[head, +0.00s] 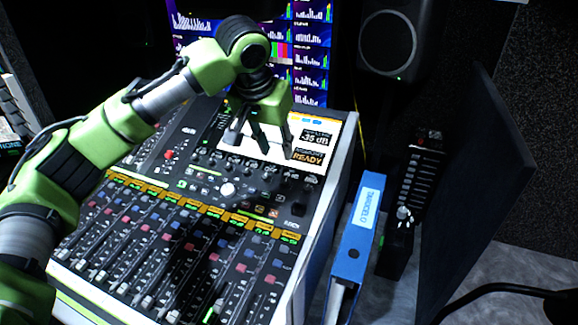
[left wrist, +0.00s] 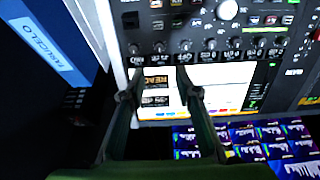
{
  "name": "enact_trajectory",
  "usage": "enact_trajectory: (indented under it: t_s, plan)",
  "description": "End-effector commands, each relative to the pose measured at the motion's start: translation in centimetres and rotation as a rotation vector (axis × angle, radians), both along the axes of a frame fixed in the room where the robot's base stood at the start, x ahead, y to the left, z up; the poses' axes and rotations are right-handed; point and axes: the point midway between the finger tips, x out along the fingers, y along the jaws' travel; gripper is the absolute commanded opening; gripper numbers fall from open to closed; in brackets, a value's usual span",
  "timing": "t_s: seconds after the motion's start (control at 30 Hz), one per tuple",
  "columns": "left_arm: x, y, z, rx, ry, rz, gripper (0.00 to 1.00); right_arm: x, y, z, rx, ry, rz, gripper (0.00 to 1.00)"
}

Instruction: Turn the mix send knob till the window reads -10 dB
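The mixing console (head: 150,235) fills the middle of the head view. Its lit screen (head: 290,125) has a window reading -35 dB (head: 314,137), with READY in orange below it. A row of small dark knobs (head: 245,170) runs along the screen's lower edge; the row also shows in the left wrist view (left wrist: 210,45). I cannot tell which one is the mix send knob. My left gripper (head: 260,142) is over the screen, fingers pointing down at the console. In the left wrist view its fingers (left wrist: 156,84) are apart with nothing between them. My right gripper is not in view.
A blue binder (head: 356,235) stands just right of the console. Beyond it are a black device (head: 415,180) and a dark panel (head: 480,190). A speaker (head: 388,45) and lit monitors (head: 310,50) stand behind. A white knob (head: 228,189) and several faders are on the console.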

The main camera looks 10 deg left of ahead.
Motion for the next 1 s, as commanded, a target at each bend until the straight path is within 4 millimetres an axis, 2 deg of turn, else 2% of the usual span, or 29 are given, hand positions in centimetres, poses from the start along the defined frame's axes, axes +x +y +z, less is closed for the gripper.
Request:
enact_trajectory:
  t_s: [0.1,0.27,0.6,0.8,1.0]
  plan:
    - [0.4,-0.1,-1.3,0.001,0.004,0.000,0.30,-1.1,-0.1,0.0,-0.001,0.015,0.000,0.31]
    - [1.6,-0.3,-4.1,0.002,0.005,0.000,0.30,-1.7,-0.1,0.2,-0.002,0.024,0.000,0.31]
    - [4.1,-0.8,-10.4,0.001,0.003,0.000,0.30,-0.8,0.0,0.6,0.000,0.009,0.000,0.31]
    - [4.8,-1.0,-12.2,0.000,0.001,-0.001,0.30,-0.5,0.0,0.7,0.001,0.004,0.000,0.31]
    - [5.0,-1.0,-12.6,-0.001,0.000,-0.001,0.30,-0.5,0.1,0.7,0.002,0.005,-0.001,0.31]
